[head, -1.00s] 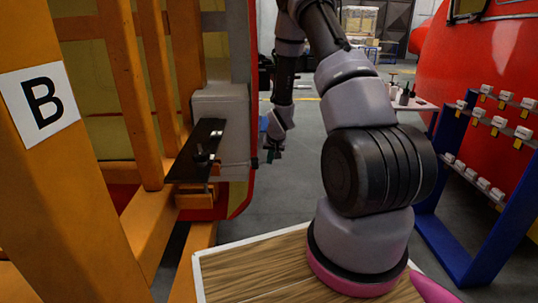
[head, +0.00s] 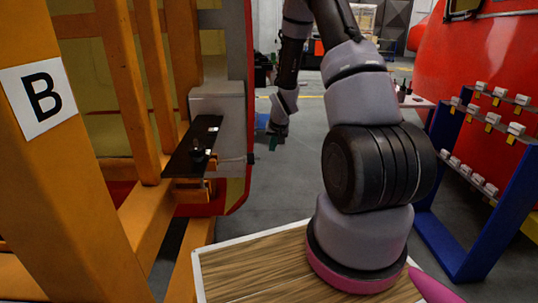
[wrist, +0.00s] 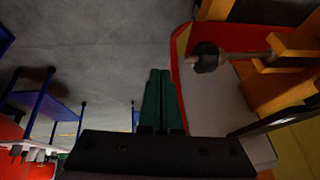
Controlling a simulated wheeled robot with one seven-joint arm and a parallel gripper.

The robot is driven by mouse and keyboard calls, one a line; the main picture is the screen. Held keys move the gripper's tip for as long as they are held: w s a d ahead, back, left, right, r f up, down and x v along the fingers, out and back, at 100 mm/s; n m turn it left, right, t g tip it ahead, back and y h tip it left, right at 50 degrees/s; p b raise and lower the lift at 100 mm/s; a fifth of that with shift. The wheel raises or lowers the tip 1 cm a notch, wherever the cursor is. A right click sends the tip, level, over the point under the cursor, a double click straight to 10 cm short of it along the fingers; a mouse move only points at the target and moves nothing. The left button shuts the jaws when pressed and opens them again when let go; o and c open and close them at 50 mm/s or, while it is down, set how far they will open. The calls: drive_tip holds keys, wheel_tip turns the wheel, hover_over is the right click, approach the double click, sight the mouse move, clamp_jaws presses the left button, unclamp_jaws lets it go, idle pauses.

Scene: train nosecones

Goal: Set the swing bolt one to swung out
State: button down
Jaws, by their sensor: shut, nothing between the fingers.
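The swing bolt (wrist: 235,60) shows in the wrist view as a rod with a dark knob at its left end, running right into an orange bracket (wrist: 290,48). In the head view, a small dark knob (head: 250,158) that looks like its end pokes out at the right edge of the grey box (head: 232,125). My gripper (head: 273,143) is right of that box, apart from it, pointing down. Its green fingers also show in the wrist view (wrist: 163,85), closed together and empty, left of the bolt and not touching it.
An orange frame marked B (head: 40,95) stands at left, with a black plate (head: 190,150) jutting from the grey box. A blue rack (head: 475,205) with small white parts is at right. A wooden-topped surface (head: 255,270) is below. Open grey floor lies between.

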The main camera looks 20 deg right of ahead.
drive_tip(key=s+d+r, duration=0.3)
drive_tip(key=s+d, duration=0.1)
drive_tip(key=shift+s+d, duration=0.25)
drive_tip(key=shift+s, duration=0.15)
drive_tip(key=s+a+r, duration=0.2)
drive_tip(key=s+r, duration=0.1)
drive_tip(key=r, duration=0.5)
drive_tip(key=s+a+r, duration=0.2)
drive_tip(key=s+r, duration=0.1)
drive_tip(key=r, duration=0.5)
drive_tip(key=s+a+r, duration=0.2)
drive_tip(key=r, duration=0.6)
drive_tip(key=s+a+r+y, duration=0.1)
drive_tip(key=s+a+r, duration=0.3)
drive_tip(key=s, duration=0.5)
drive_tip(key=s+a+r+t+y, duration=0.1)
drive_tip(key=s+a+r, duration=0.3)
drive_tip(key=s+r, duration=0.3)
drive_tip(key=s, duration=0.3)
drive_tip(key=shift+r+t, duration=0.2)
drive_tip(key=shift+t, duration=0.1)
drive_tip(key=shift+a, duration=0.1)
